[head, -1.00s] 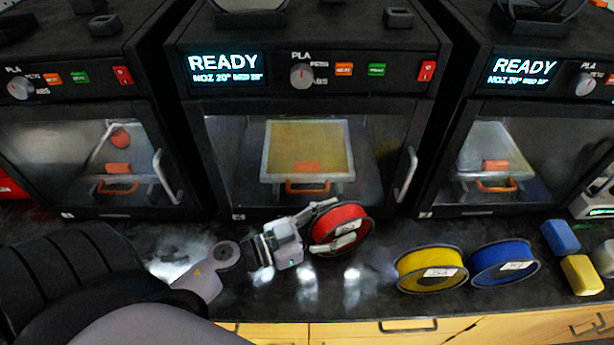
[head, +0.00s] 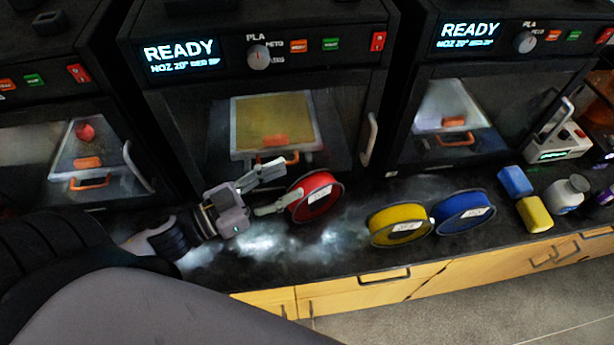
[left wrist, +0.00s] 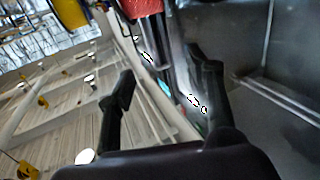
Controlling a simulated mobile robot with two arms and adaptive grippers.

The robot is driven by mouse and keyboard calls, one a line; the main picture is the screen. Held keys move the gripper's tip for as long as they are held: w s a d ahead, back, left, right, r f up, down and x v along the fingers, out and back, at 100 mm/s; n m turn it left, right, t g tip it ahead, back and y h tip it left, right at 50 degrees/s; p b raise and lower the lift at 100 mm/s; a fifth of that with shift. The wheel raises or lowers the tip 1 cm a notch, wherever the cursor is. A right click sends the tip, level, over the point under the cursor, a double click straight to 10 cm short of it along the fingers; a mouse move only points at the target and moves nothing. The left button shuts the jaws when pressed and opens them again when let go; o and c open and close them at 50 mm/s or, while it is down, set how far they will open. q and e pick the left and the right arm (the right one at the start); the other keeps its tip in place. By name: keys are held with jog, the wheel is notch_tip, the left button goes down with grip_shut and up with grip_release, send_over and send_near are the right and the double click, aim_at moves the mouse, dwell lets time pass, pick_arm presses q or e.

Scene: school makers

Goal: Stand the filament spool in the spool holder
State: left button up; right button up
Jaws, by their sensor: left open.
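The red filament spool (head: 316,196) is on the dark counter in front of the middle printer, its labelled round face toward me. I cannot tell whether it leans on anything. My left gripper (head: 276,188) is open just left of the spool, its fingers spread, with one finger tip close to the spool's left edge. The left wrist view also shows the two fingers (left wrist: 162,95) apart with nothing held between them. A red thing (left wrist: 142,8) shows at the top there, too cropped to name. I cannot make out a spool holder. My right gripper is not in view.
Printers line the back. Some counter is bare between the red and yellow spools.

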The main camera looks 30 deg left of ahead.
aim_at(314, 189)
pick_arm(q)
jog(key=f, duration=0.7)
jog(key=shift+w+d+f+b, duration=0.3)
jog(key=shift+w+b, duration=0.1)
jog(key=p+x, duration=0.1)
jog(key=x, duration=0.4)
jog(key=shift+w+d, duration=0.2)
jog(key=shift+w, duration=0.1)
jog(key=shift+w+d+f, duration=0.1)
jog(key=shift+w+d, duration=0.15)
jog(key=shift+w, duration=0.15)
jog(key=shift+s, duration=0.1)
jog(key=shift+c, duration=0.6)
grip_shut()
